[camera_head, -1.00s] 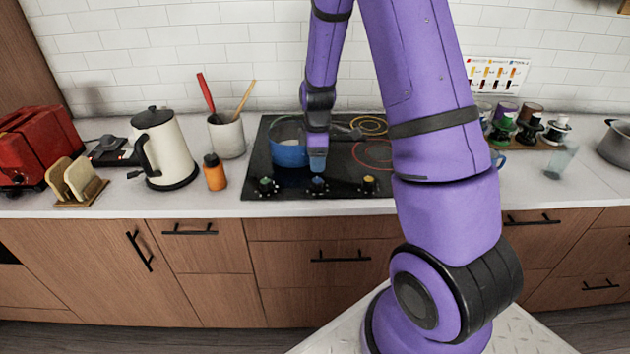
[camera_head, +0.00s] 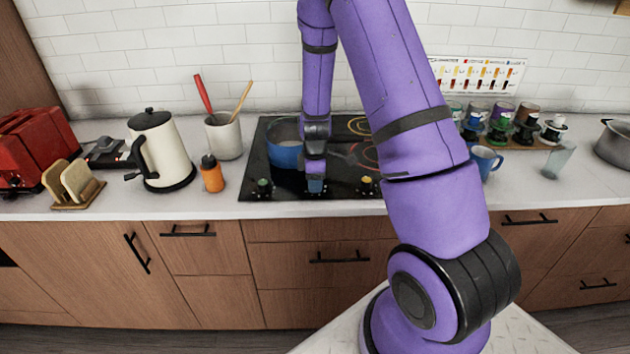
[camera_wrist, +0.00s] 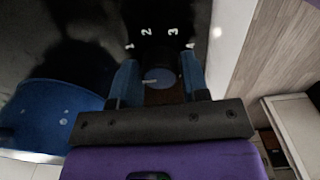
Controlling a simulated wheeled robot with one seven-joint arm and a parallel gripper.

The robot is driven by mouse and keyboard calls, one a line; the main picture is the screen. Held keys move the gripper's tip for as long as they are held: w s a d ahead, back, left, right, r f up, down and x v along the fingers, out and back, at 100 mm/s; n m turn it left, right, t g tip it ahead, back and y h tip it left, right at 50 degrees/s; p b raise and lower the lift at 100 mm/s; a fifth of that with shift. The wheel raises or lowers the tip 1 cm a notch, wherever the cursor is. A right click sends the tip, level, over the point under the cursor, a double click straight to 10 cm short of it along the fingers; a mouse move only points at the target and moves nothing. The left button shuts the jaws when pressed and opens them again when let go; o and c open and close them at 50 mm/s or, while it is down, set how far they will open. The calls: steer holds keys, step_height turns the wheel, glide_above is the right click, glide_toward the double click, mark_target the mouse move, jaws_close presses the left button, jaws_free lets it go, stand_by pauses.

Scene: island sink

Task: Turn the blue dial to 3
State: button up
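The blue dial (camera_wrist: 158,77) is in the wrist view, with the white numbers 1, 2 and 3 in an arc on the black panel beyond it. In the head view my gripper (camera_head: 315,185) is down at the front edge of the black cooktop (camera_head: 262,182) and hides the blue dial.
A green dial (camera_head: 264,186) is to the left and a yellow dial (camera_head: 366,184) to the right. A blue pot (camera_head: 284,156) stands just behind my gripper and shows in the wrist view (camera_wrist: 62,118). An orange bottle (camera_head: 212,176) and a kettle (camera_head: 158,150) are further left.

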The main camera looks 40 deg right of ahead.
steer(key=c, duration=0.5)
steer(key=shift+o, duration=0.2)
steer(key=shift+m, duration=0.3)
steer(key=m, duration=0.5)
steer(key=shift+m, duration=0.3)
steer(key=m, duration=1.1)
steer(key=shift+m, duration=0.4)
steer(key=m, duration=0.5)
steer(key=shift+m, duration=0.3)
